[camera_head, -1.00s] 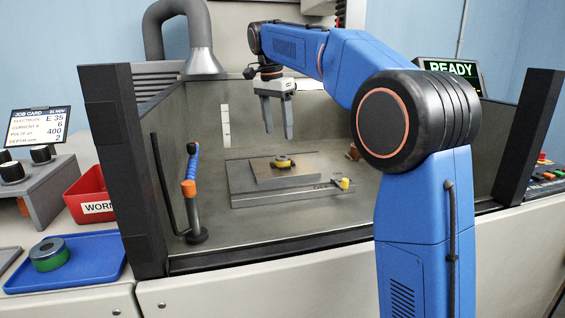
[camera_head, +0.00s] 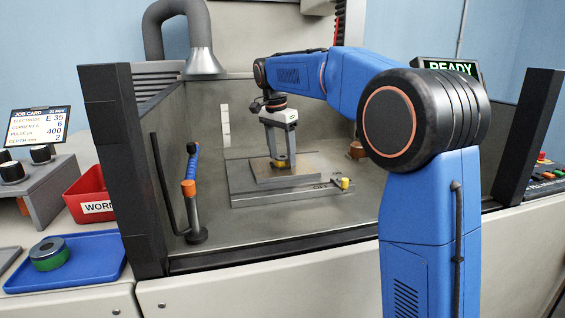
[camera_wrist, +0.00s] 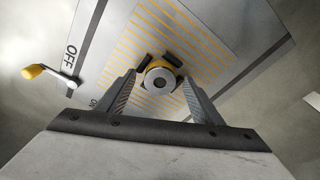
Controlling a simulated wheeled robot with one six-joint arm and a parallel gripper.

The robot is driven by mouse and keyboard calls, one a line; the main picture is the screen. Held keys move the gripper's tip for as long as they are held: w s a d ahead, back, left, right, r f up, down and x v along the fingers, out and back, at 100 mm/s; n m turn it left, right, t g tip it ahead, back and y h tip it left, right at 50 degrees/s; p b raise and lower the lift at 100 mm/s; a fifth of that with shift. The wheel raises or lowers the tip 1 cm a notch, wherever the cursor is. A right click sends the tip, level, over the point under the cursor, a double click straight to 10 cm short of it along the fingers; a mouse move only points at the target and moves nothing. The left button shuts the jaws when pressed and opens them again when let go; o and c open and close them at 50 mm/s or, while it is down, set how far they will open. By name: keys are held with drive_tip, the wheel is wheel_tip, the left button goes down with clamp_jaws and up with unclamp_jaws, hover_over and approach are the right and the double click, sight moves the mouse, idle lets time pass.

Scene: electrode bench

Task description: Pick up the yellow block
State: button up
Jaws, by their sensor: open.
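The yellow block (camera_head: 283,163) sits on the striped plate of the machine's work table, inside the tank. In the wrist view it appears as a yellow piece with a grey round top (camera_wrist: 158,78) and a dark centre hole, with dark pieces at its far side. My gripper (camera_head: 281,161) is lowered at the block, pointing down, and is open. Its two fingers (camera_wrist: 159,88) show on the left and right of the block in the wrist view. The fingers partly hide the block in the head view. I cannot tell whether either finger touches it.
A yellow-knobbed lever (camera_head: 344,183) stands at the table's front right, by an OFF mark. An orange-collared post (camera_head: 190,188) with a blue hose stands at the left. Tank walls surround the table. Outside left are a red bin (camera_head: 92,186) and a blue tray (camera_head: 92,268).

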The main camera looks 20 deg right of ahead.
drive_tip(key=shift+r, duration=0.1)
drive_tip(key=c, duration=1.5)
